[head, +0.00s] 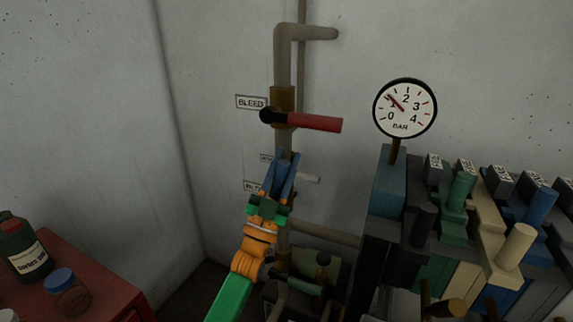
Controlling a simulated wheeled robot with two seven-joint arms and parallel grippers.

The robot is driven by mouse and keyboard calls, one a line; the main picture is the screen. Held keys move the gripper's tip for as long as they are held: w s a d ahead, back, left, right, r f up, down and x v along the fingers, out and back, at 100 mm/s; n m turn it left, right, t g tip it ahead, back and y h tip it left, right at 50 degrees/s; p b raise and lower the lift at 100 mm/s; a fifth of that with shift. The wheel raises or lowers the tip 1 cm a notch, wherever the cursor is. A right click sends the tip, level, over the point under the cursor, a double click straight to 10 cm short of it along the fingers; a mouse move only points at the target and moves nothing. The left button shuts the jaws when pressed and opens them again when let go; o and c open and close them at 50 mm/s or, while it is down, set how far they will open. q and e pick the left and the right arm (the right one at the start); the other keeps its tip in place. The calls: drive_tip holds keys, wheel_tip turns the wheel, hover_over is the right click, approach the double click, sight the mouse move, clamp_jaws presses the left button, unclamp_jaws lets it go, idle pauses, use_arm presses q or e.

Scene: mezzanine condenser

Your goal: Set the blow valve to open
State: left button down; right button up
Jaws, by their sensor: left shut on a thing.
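My left gripper (289,168), with blue fingers, is in front of the vertical pipe in the middle of the head view. The fingers hide the valve body and the exact grip. Above, a valve with a red lever (315,123) pointing right sits next to a BLEED label (251,102). My right gripper is not in view.
A pressure gauge (404,108) in BAR stands at right, its needle near 1. Below it is a bank of labelled blocks with coloured handles (515,246). A red cabinet (95,270) at lower left holds a dark bottle (24,248) and a blue-lidded jar (67,292).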

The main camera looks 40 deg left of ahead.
sight(278, 186)
use_arm(q)
drive_tip(key=shift+s+r, duration=0.1)
drive_tip(key=shift+r, duration=0.15)
drive_tip(key=c, duration=0.8)
unclamp_jaws()
drive_tip(key=shift+c, duration=0.2)
drive_tip(key=shift+o, duration=1.2)
drive_tip(key=shift+w+f, duration=0.15)
drive_tip(key=shift+w, duration=0.05)
drive_tip(key=shift+f, duration=0.1)
drive_tip(key=b+v, duration=0.3)
drive_tip(key=v, duration=0.3)
drive_tip(key=shift+d+f, duration=0.1)
drive_tip(key=shift+f, duration=0.15)
drive_tip(key=shift+s+f, duration=0.1)
drive_tip(key=shift+s, duration=0.25)
drive_tip(key=shift+c, duration=0.3)
